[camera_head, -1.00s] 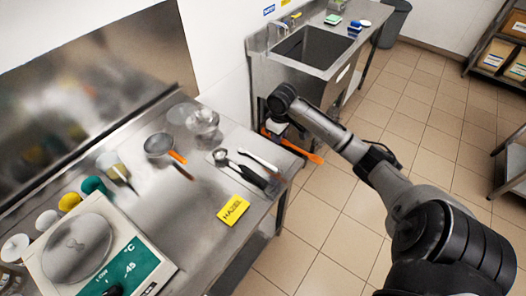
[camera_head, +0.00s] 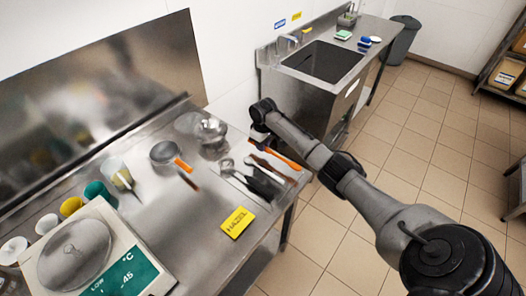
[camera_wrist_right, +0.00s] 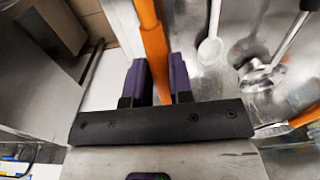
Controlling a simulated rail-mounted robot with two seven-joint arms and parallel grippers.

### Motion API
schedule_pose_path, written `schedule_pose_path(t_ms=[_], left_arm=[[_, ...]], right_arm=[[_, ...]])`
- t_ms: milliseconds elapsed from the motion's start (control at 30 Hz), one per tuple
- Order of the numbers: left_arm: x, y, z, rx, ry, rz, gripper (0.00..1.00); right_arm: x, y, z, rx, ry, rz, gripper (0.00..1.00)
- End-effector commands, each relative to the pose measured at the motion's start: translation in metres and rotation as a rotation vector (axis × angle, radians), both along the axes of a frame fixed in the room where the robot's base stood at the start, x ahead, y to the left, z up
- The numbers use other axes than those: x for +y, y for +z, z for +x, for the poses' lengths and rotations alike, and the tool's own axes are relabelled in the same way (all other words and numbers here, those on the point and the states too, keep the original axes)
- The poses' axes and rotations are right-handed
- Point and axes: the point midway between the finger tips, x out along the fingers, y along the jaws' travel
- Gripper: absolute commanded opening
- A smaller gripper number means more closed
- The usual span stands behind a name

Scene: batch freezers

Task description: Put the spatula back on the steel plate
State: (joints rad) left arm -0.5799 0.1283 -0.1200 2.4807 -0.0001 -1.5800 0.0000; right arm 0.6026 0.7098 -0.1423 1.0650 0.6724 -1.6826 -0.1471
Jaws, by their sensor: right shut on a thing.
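The orange spatula (camera_head: 279,154) is in my right gripper (camera_wrist_right: 154,82), above the right back end of the steel table. In the right wrist view, the orange handle (camera_wrist_right: 151,35) runs between the two purple finger pads, which are shut on it. In the head view my right wrist and the spatula's far end partly hide the grip. The steel plate (camera_head: 228,176) appears to lie flat on the table, just left of the spatula, under black-handled utensils (camera_head: 262,186); its outline is hard to tell from the tabletop. My left gripper is not in view.
A white spoon (camera_wrist_right: 210,48) lies close beside the gripper.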

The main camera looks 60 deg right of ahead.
Motion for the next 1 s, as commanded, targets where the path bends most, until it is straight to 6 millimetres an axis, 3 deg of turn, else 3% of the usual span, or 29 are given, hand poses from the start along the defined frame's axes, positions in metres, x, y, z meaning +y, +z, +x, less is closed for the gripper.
schedule_pose_path(t_ms=[300,667,700,933,1000], left_arm=[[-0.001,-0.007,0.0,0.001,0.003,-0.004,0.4],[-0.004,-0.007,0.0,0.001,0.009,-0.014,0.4],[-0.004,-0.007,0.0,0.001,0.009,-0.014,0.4],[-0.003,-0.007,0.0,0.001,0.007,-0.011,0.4],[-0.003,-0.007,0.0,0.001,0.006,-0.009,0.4]], right_arm=[[0.0,-0.036,-0.001,0.002,0.0,-0.001,0.0],[0.0,-0.038,-0.001,0.002,0.0,-0.001,0.0],[0.0,-0.039,-0.001,0.002,0.0,-0.001,0.23],[0.0,-0.039,-0.001,0.002,0.0,-0.001,0.45],[0.0,-0.039,-0.001,0.002,0.0,-0.001,0.46]])
